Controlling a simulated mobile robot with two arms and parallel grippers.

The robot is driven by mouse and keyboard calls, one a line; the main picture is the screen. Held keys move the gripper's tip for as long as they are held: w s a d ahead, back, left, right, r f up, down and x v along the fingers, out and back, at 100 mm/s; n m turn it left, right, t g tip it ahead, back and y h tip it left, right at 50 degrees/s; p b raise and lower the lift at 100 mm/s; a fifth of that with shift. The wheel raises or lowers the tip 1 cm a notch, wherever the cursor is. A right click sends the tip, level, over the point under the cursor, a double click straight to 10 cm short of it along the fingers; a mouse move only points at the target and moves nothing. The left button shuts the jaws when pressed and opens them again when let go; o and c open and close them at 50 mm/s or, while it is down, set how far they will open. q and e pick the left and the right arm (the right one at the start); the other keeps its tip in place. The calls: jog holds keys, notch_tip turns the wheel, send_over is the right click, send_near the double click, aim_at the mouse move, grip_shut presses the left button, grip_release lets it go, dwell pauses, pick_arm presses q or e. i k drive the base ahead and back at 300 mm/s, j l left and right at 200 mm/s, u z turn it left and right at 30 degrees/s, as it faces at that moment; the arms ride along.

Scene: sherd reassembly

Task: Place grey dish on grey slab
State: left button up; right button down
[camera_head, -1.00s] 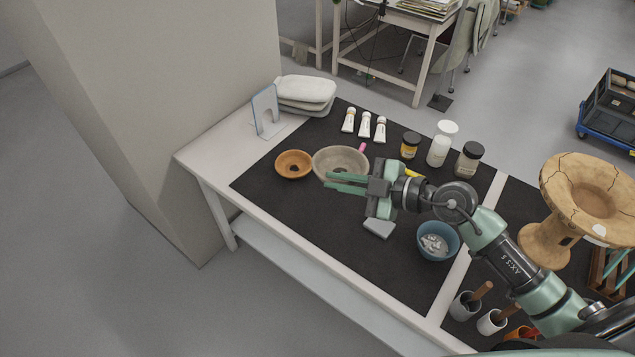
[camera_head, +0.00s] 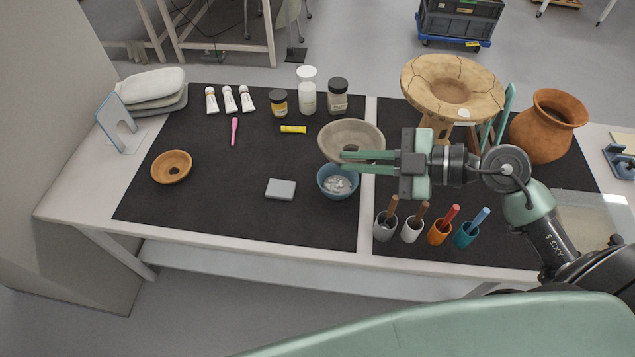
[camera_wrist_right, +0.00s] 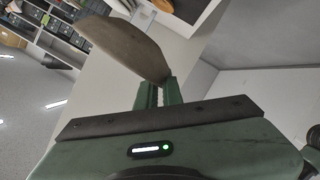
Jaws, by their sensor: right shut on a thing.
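The grey dish (camera_head: 351,132) is a shallow bowl with a dark spot in its middle. My right gripper (camera_head: 345,161) is shut on its near rim, with the arm coming in from the right. In the right wrist view the dish (camera_wrist_right: 125,45) shows edge-on and tilted at the fingertips (camera_wrist_right: 160,90). In the head view it appears just behind and above the blue bowl, partly hidden by the fingers. The grey slab (camera_head: 280,189) lies flat and bare on the black mat, left of and nearer than the dish. My left gripper is not in view.
The blue bowl (camera_head: 337,182) with pale pieces stands right of the slab. An orange dish (camera_head: 172,167) lies at left. A yellow tube (camera_head: 293,129), jars (camera_head: 307,97) and a pink tool (camera_head: 234,131) lie behind. Brush cups (camera_head: 411,228) and a cracked stand (camera_head: 452,88) are at right.

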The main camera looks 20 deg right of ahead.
aim_at(280, 188)
jog(key=j+z, duration=0.45)
jog(key=j, duration=0.25)
jog(key=j+z, duration=0.45)
jog(key=j, duration=0.7)
jog(key=k+j, duration=0.1)
jog(key=j, duration=0.3)
